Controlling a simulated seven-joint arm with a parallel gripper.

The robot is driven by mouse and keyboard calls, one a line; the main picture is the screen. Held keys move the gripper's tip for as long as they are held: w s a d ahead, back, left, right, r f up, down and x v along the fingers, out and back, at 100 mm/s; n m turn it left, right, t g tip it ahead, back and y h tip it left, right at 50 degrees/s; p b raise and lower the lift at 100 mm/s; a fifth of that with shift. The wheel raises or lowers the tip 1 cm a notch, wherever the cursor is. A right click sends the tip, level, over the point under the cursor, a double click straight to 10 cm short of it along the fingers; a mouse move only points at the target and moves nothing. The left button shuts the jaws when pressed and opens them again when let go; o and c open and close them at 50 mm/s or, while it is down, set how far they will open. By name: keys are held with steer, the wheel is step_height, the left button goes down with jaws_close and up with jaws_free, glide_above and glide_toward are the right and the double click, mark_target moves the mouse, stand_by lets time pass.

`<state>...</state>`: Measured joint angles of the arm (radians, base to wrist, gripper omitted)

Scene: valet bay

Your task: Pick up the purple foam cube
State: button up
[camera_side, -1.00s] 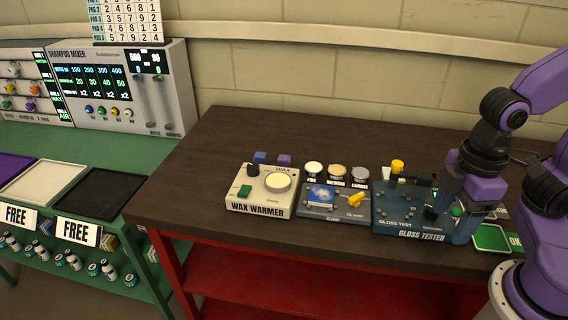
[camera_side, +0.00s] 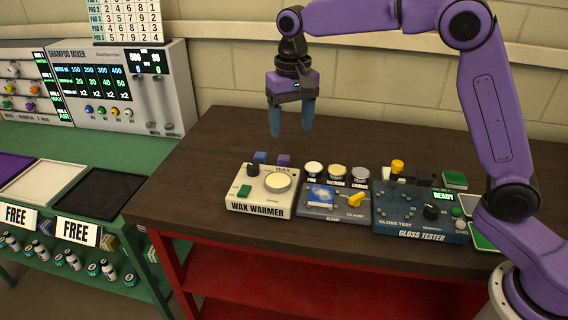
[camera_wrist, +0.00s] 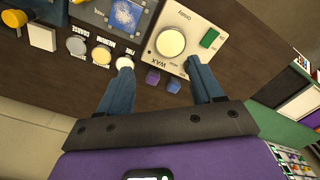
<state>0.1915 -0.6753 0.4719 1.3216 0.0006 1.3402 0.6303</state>
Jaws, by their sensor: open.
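The purple foam cube (camera_side: 284,160) sits on the dark table behind the wax warmer (camera_side: 262,203), to the right of a blue cube (camera_side: 260,157). My gripper (camera_side: 291,133) is open and empty, pointing down above the table over the cubes' area. In the wrist view the purple cube (camera_wrist: 152,76) and the blue cube (camera_wrist: 174,85) both show between the spread fingers (camera_wrist: 159,67), with the purple one nearer the left finger. The two cubes are close together beside the warmer's back edge. Nothing touches the fingers that I can see.
Several round pads stand right of the cubes, the nearest a white one (camera_side: 313,168). A clamp unit (camera_side: 322,213) and a gloss tester (camera_side: 398,223) stand along the front. The table's back left (camera_side: 225,130) is clear. A wall rises behind.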

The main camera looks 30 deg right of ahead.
steer(key=w+d+f+m, duration=0.15)
steer(key=w+m, duration=0.25)
steer(key=w, duration=0.4)
steer(key=m, duration=0.3)
glide_toward(284, 157)
step_height(284, 157, down, 10)
steer(key=shift+f, duration=0.1)
steer(key=shift+c, duration=0.3)
steer(key=c, duration=1)
